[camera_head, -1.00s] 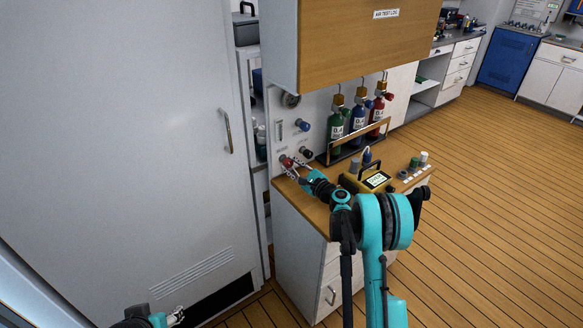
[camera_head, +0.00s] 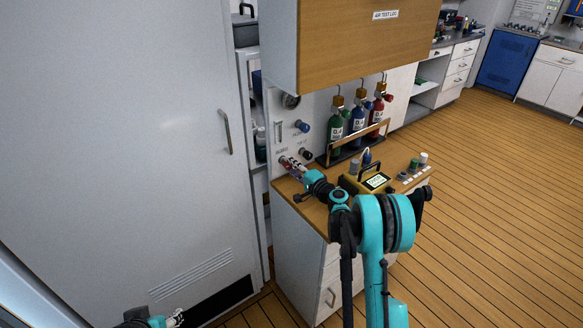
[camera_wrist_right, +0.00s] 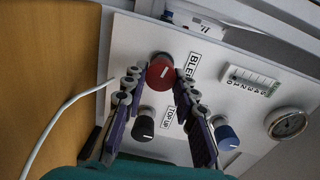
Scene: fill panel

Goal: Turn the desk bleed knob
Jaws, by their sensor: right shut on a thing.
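The bleed knob is a red round knob (camera_wrist_right: 160,73) with a white mark, on a white panel (camera_wrist_right: 125,40) beside a partly hidden "BLEED" label (camera_wrist_right: 193,65). It shows small in the head view (camera_head: 284,161). My right gripper (camera_wrist_right: 158,78) has one finger on each side of the knob and is shut on it; it also shows at the panel's lower left in the head view (camera_head: 295,166). My left gripper (camera_head: 176,318) is at the bottom left, low in front of the grey door, far from the panel; its opening is too small to judge.
A black "TOP UP" knob (camera_wrist_right: 144,126) and a blue knob (camera_wrist_right: 226,136) sit close by, with a gauge (camera_wrist_right: 288,123). A rack of bottles (camera_head: 357,122) and a yellow meter (camera_head: 376,181) stand on the desk. A wall cabinet (camera_head: 360,45) overhangs it.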

